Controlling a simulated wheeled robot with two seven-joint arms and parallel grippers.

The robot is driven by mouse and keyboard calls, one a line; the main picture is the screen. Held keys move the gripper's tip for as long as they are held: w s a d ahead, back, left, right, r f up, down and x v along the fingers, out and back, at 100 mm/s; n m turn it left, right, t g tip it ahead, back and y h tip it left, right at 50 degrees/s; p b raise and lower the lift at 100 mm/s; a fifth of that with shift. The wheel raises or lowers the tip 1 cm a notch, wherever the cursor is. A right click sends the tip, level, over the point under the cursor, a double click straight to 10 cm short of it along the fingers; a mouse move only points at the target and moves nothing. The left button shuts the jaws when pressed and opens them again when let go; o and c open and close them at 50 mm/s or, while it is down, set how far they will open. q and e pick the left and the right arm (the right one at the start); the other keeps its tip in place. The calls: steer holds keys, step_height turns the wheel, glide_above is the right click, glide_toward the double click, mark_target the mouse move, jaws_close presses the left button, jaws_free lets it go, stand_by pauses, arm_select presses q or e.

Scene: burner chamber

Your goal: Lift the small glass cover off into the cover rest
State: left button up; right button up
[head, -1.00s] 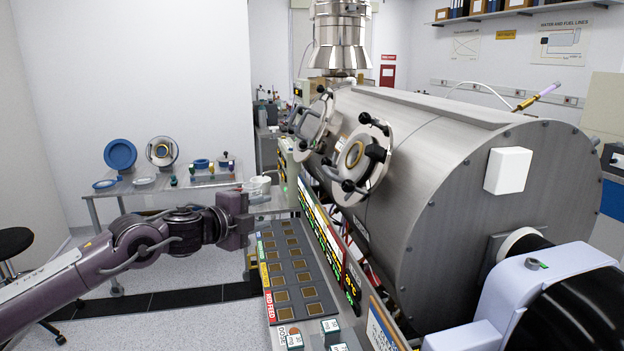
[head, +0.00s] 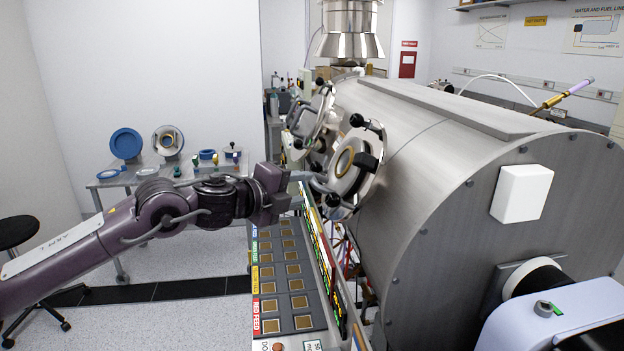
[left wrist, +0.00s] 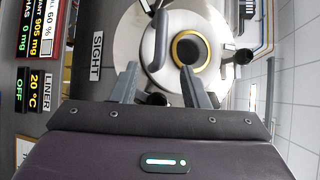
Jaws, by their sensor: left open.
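The round sight port (head: 357,165) on the chamber's side has a small glass cover with a gold ring (head: 345,161) at its middle. In the left wrist view, the gold-ringed glass (left wrist: 190,49) is just ahead of the fingers, with a grey bar handle beside it. My left gripper (left wrist: 160,82) is open and empty, and I see no contact with the cover. In the head view, my left gripper (head: 290,190) is before the port, partly overlapping its lower left edge. I cannot tell which thing is the cover rest. My right gripper is not in view.
A button panel (head: 285,275) and lit displays run below the port. The steel chamber (head: 440,150) fills the right side. A back table (head: 112,182) holds blue and metal round parts. A stool (head: 15,235) stands at the left. Dark knobs stick out around the port's rim.

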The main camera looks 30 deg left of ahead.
mark_target(312, 185)
arm_select(q)
steer(key=p+x, duration=0.1)
steer(key=x, duration=0.2)
steer(key=shift+r, duration=0.15)
steer(key=shift+p+x, duration=0.5)
steer(key=shift+x, duration=0.7)
steer(key=shift+w+f, duration=0.1)
steer(key=shift+f, duration=0.1)
steer(key=c, duration=0.4)
jaws_close()
steer(key=shift+c, duration=1.6)
jaws_free()
steer(key=shift+r, duration=0.2)
jaws_close()
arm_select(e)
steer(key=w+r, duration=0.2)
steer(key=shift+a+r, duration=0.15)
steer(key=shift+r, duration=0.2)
